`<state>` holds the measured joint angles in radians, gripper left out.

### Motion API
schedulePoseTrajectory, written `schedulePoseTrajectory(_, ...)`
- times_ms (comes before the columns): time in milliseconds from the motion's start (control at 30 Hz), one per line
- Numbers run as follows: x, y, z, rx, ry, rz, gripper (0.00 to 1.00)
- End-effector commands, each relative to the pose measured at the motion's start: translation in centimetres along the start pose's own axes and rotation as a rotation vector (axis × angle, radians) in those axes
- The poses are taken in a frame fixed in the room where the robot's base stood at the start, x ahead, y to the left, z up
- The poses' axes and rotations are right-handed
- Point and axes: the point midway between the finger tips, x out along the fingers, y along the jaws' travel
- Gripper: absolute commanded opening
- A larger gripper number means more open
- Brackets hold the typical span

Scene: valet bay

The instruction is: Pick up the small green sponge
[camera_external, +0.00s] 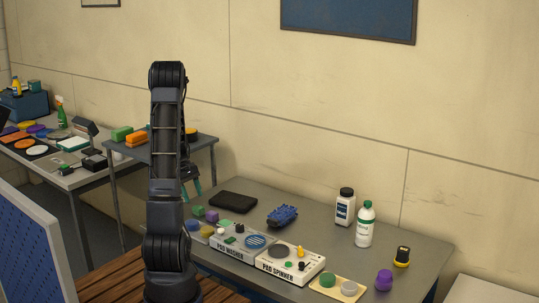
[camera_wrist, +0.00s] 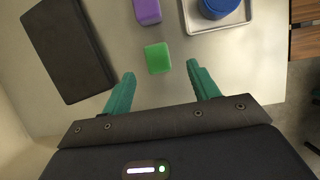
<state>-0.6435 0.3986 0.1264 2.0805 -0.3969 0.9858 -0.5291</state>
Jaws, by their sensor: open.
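The small green sponge (camera_external: 198,211) lies at the left end of the grey table in the external view. In the wrist view the green sponge (camera_wrist: 157,58) lies just beyond and between my fingertips, on the bare table top. My gripper (camera_external: 191,191) has teal fingers and hangs above that end of the table, partly behind my arm. In the wrist view my gripper (camera_wrist: 162,80) is open and empty, with its fingers spread wider than the sponge. No contact with the sponge shows.
A purple block (camera_wrist: 147,10) lies just past the sponge. A black flat case (camera_wrist: 62,45) is at left, and a tray (camera_wrist: 240,20) with a blue round pad (camera_wrist: 221,8) at right. The pad washer (camera_external: 243,243) and a blue mitt (camera_external: 282,216) stand farther along the table.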

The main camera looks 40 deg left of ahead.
Motion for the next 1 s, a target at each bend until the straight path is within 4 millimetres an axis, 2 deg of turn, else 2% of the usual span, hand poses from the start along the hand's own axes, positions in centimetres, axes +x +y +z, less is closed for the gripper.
schedulePoseTrajectory(100, 1.2, 0.0, 0.0, -0.001, -0.001, -0.001, 0.60)
schedulePoseTrajectory(267, 2.0, 0.0, 0.0, -0.001, -0.001, -0.001, 0.60)
schedulePoseTrajectory(600, 6.2, 0.4, 0.1, 0.000, -0.001, -0.002, 0.60)
schedulePoseTrajectory(933, 6.8, 0.5, 0.0, 0.000, 0.000, 0.000, 0.60)
schedulePoseTrajectory(1000, 6.7, 0.5, 0.0, 0.000, 0.000, 0.000, 0.48)
